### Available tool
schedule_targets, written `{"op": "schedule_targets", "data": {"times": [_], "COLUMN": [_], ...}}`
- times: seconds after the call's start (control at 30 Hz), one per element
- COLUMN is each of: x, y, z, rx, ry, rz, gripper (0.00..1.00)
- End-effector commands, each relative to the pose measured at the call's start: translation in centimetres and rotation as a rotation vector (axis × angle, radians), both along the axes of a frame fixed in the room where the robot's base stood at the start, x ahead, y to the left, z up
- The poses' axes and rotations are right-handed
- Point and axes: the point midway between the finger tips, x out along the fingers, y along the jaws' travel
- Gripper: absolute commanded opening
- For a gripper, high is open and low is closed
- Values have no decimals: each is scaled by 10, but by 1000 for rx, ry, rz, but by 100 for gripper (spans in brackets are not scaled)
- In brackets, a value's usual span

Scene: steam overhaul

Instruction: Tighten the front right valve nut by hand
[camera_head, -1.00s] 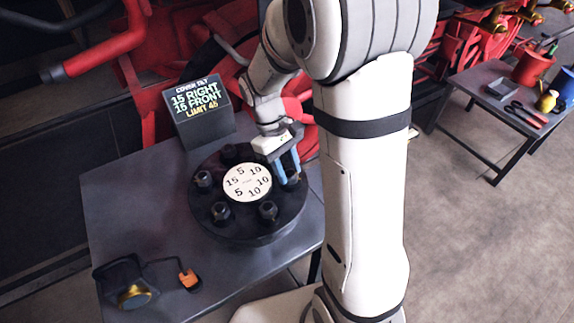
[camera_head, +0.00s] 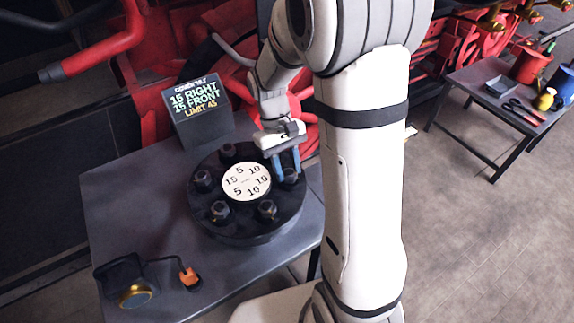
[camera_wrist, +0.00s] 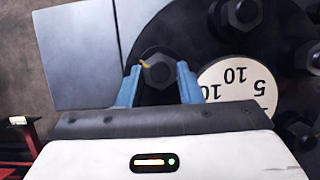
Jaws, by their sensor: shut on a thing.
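A round dark valve cover (camera_head: 245,232) lies on the table with several black nuts around a white number disc (camera_head: 246,182). My gripper (camera_head: 287,172) reaches down to the nut (camera_head: 291,177) at the cover's right side. In the wrist view, my gripper's blue fingers (camera_wrist: 159,82) stand on both sides of that nut (camera_wrist: 158,73), shut on it. A small yellow mark shows at the nut's edge. A display box (camera_head: 198,108) behind the cover reads "15 RIGHT, 15 FRONT, LIMIT 45". Part of the cover's back right is hidden behind my gripper.
The grey table (camera_head: 130,215) is clear at its left. A black device with a brass round face (camera_head: 134,296) and an orange-ended cable (camera_head: 189,278) lie at its front left. A second table (camera_head: 470,85) with tools and pots stands at the right. Red machinery is behind.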

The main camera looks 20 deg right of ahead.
Motion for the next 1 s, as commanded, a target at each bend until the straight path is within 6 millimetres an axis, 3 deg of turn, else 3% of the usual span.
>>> {"op": "schedule_targets", "data": {"times": [0.3,0.57,1.0], "x": [0,1,26], "y": [0,0,6], "z": [0,3,62], "rx": [0,0,0], "ry": [-2,-2,-4], "rz": [0,0,0], "gripper": [55,55,55]}}
